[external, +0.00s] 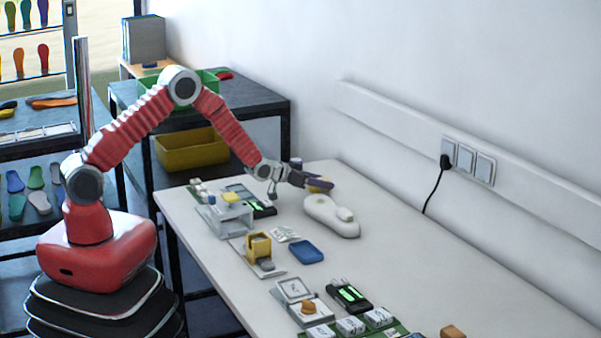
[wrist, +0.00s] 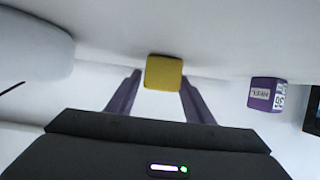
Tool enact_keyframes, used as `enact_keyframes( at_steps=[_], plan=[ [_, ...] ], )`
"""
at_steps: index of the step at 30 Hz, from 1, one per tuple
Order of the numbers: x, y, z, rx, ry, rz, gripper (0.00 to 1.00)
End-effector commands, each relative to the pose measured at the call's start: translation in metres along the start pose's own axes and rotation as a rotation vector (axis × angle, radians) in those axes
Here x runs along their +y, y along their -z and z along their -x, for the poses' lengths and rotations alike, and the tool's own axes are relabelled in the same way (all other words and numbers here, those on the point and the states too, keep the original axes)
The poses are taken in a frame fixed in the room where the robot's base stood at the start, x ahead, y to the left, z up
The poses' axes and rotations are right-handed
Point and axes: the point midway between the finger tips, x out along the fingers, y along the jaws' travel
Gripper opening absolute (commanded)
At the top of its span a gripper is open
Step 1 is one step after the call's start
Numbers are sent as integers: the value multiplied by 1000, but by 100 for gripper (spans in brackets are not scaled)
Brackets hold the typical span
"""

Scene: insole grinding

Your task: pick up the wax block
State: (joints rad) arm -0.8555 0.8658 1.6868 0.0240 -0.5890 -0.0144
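The wax block is likely the yellow block (wrist: 163,72), which lies on the white table top. In the wrist view it sits at the upper middle, just beyond and between the tips of my gripper (wrist: 161,78). The two purple fingers are spread apart with a gap between them, and nothing is clearly held. In the external view the yellow block (external: 321,184) shows at the far end of the table, partly hidden by my gripper (external: 325,182).
A white rounded device (external: 332,215) lies close beside my gripper. A purple labelled box (wrist: 266,94) stands to the right in the wrist view. A blue tray (external: 307,252), a yellow holder (external: 258,246) and scales crowd the table's near side. The wall runs behind.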

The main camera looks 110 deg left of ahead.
Motion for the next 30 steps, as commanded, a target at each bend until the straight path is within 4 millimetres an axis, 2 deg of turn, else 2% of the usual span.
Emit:
enact_keyframes(
  at_steps=[2,15,25,30],
  plan=[
    [0,0,0,0,0,0,42],
    [0,0,0,0,0,0,11],
    [0,4,1,2,0,0,11],
    [0,20,7,4,0,0,11]
  ],
)
